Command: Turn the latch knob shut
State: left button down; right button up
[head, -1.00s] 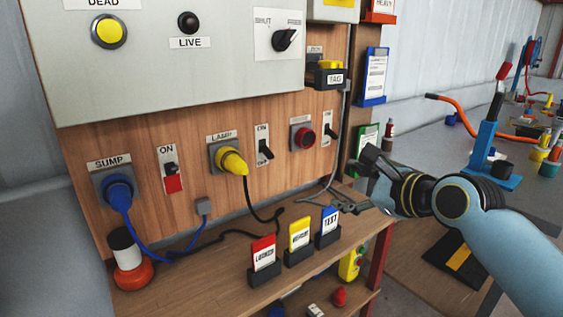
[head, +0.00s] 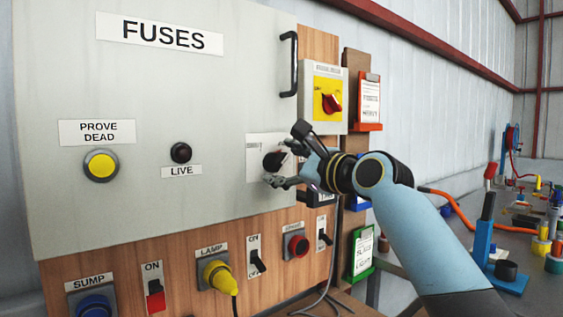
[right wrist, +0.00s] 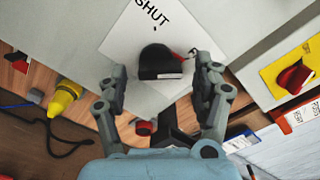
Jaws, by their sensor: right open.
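The latch knob (head: 273,161) is black and sits on a white plate (head: 255,172) on the grey fuse door (head: 225,100). It also shows in the right wrist view (right wrist: 160,63), with the word SHUT on its plate above it. My right gripper (head: 287,157) is open at the knob, one finger above and one below it in the head view. In the right wrist view its fingertips (right wrist: 160,82) stand to either side of the knob with gaps. The gripper partly covers the plate in the head view. My left gripper is not in view.
A yellow and red rotary switch (head: 331,103) is at the upper right, with a door handle (head: 288,64) beside it. Plugs and switches line the wooden board (head: 180,258) below the door.

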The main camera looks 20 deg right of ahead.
jog(key=shift+w+a, duration=0.2)
jog(key=shift+w, duration=0.4)
jog(key=c, duration=1.1)
